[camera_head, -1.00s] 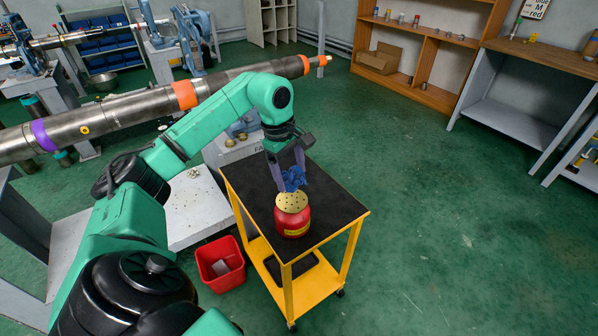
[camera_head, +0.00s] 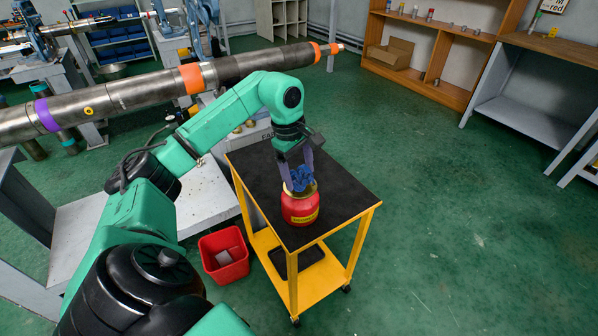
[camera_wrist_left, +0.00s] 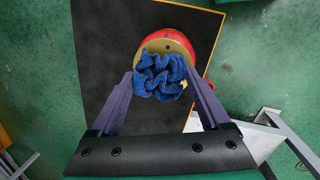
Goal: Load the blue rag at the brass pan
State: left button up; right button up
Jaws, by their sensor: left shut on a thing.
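The blue rag (camera_head: 300,178) is a crumpled bundle between the purple-grey fingers of my left gripper (camera_head: 299,184). My left gripper is shut on the rag, which also shows in the left wrist view (camera_wrist_left: 160,77). The rag is at the brass pan (camera_wrist_left: 166,45) and hides its near part in that view. The pan tops a round red can (camera_head: 300,209) with a yellow label, upright on the cart. The rag seems to touch the pan, but the contact is hidden. My right gripper is not in view.
The yellow cart has a black top (camera_head: 340,191), clear around the can. A red bin (camera_head: 224,256) stands on the floor left of it. A long steel pipe (camera_head: 140,92) with coloured bands runs behind my arm. The green floor at right is free.

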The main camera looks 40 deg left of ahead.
aim_at(303, 174)
pick_arm(q)
jog(key=shift+f+b, duration=0.7)
jog(key=shift+f, duration=0.3)
dwell(0.8)
dwell(0.4)
notch_tip(303, 174, up, 7)
jog(key=p, duration=0.7)
jog(key=shift+r, duration=0.15)
jog(key=shift+c, duration=0.2)
